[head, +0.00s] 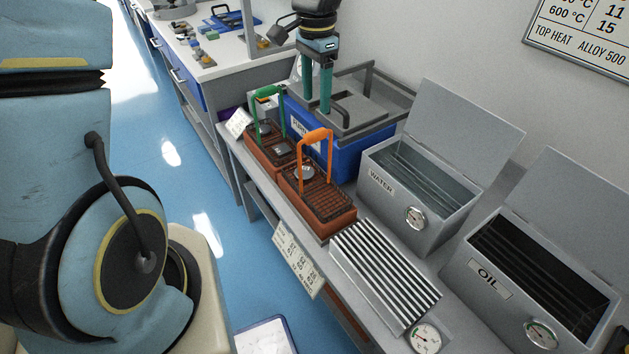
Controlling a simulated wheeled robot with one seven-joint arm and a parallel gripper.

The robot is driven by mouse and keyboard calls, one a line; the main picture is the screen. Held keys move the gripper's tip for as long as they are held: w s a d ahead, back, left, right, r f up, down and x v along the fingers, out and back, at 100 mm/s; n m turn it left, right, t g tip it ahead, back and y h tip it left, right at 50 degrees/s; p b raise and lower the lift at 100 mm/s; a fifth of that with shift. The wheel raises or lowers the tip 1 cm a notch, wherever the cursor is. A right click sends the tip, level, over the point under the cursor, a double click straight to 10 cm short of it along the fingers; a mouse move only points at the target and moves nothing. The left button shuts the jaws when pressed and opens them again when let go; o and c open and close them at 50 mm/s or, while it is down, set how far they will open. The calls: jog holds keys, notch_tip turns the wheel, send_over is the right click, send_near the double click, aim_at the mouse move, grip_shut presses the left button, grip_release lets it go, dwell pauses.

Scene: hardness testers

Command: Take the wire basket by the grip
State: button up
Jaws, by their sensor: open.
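Two wire baskets stand side by side on reddish-brown blocks on the bench. One wire basket has an orange grip (316,136) and a dark mesh body (327,192) holding a small round metal piece. The other wire basket has a green grip (267,91) and a dark mesh body (270,140), also with a small metal piece. My gripper (316,104) points downward with its two teal fingers apart and nothing between them. It appears just above or behind the orange grip, in front of the blue box. I see no contact with either grip.
A blue box (345,162) with a grey lid and dark handle stands behind the baskets. Open WATER (385,196) and OIL (492,281) tanks stand to the right. A ribbed metal rack (385,268) and a dial gauge (425,338) lie in front.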

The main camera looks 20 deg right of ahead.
aim_at(316, 132)
notch_tip(316, 132, down, 10)
jog(key=p, duration=0.2)
jog(key=shift+s+a+p, duration=0.1)
jog(key=shift+p, duration=0.3)
grip_shut()
dwell(0.4)
dwell(0.9)
